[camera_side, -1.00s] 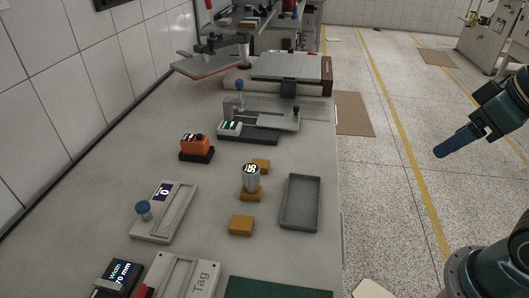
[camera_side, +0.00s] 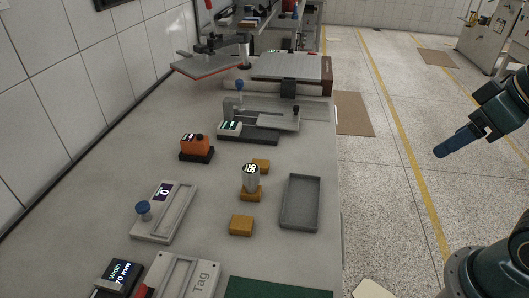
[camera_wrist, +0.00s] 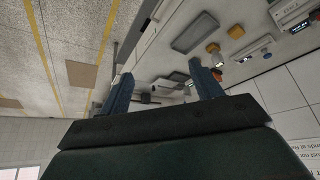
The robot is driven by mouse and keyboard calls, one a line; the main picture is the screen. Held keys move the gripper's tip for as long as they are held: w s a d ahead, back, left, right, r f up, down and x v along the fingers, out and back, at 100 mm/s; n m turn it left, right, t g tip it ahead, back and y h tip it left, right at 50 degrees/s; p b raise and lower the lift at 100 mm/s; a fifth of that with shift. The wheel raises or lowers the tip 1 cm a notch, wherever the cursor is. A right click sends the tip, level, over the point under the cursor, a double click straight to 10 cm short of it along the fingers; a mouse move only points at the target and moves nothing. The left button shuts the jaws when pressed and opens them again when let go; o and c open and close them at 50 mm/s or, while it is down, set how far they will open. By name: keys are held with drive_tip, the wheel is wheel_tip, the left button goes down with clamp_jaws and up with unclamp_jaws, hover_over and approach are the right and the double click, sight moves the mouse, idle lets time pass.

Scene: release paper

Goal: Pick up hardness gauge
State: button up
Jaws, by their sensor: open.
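A silver cylindrical gauge (camera_side: 251,175) with a lit number on its top stands upright on a small yellow-brown block (camera_side: 250,194) on the bench; it looks like the hardness gauge. My gripper (camera_side: 445,150) is at the right of the side view, in the air beyond the bench's right edge and well apart from the gauge. In the wrist view my gripper (camera_wrist: 163,85) shows two blue fingers spread apart with nothing held between them. The gauge is small and hard to make out in that view.
A grey tray (camera_side: 301,202) lies right of the gauge. Loose yellow-brown blocks (camera_side: 241,225) lie nearby. An orange device (camera_side: 195,146) on a black base and a grey fixture with a blue knob (camera_side: 144,208) stand to the left. A metal slide fixture (camera_side: 265,120) is behind.

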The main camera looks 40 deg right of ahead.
idle(0.3)
drive_tip(key=w+a+r+m+g, duration=0.1)
drive_tip(key=w+a+r+m, duration=0.2)
drive_tip(key=w, duration=0.6)
drive_tip(key=w+a+m+g, duration=0.2)
drive_tip(key=w+a+m, duration=0.25)
drive_tip(key=w, duration=0.45)
drive_tip(key=w+a+f+m+g, duration=0.2)
drive_tip(key=w+a+f+m, duration=0.6)
drive_tip(key=w+a+f, duration=0.4)
drive_tip(key=shift+w+a+g, duration=0.25)
drive_tip(key=shift+w+g, duration=0.05)
drive_tip(key=shift+w, duration=0.65)
